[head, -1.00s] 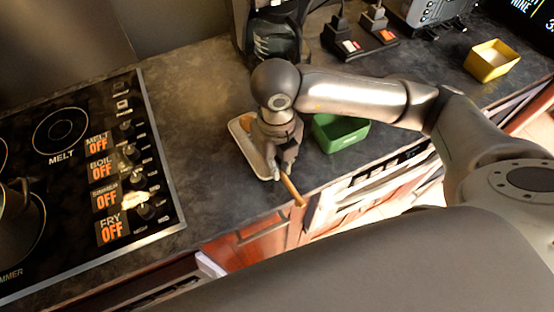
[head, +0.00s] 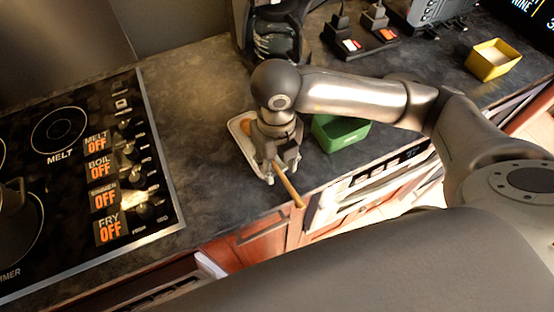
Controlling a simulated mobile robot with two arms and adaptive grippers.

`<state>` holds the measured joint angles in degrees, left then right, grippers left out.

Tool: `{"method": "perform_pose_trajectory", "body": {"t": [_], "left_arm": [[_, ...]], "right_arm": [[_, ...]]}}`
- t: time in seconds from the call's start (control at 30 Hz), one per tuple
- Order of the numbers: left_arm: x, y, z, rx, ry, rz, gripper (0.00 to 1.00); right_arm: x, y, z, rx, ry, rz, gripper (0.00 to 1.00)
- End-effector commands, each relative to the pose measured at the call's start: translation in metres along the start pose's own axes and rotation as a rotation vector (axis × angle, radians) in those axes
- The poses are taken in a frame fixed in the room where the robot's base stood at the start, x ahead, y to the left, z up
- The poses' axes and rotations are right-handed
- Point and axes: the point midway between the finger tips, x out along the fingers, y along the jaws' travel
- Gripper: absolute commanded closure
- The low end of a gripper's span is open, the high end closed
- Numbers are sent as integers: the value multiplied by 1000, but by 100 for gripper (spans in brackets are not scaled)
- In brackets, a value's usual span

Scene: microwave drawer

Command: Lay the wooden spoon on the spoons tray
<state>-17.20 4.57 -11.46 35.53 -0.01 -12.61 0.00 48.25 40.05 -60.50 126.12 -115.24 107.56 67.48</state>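The wooden spoon (head: 291,189) lies along the pale spoons tray (head: 246,155). Its bowl end shows just left of my wrist, and its handle sticks out past the tray's near end toward the counter edge. My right gripper (head: 282,172) points down over the near part of the tray. Its fingers are spread, one on each side of the spoon handle, with gaps between. The middle of the spoon is hidden behind the gripper, and I cannot tell how fully it rests on the tray. My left gripper is not in view.
A green box (head: 340,134) stands close to the right of my gripper. A stove (head: 90,165) is at the left, with a pot at its edge. A coffee maker (head: 275,40) stands behind. A yellow box (head: 493,60) is far right. Counter between stove and tray is clear.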

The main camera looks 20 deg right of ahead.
Motion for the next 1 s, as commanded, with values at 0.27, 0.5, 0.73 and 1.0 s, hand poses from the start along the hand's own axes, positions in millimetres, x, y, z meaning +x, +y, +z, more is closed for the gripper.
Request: {"method": "perform_pose_trajectory", "body": {"t": [0.27,0.5,0.73,1.0], "left_arm": [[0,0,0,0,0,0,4],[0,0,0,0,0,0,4],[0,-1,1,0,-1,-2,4],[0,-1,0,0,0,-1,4]], "right_arm": [[0,0,0,0,0,0,47],[0,0,0,0,0,0,36],[-4,0,0,0,-1,1,36],[-52,1,2,-1,-7,2,36]]}}
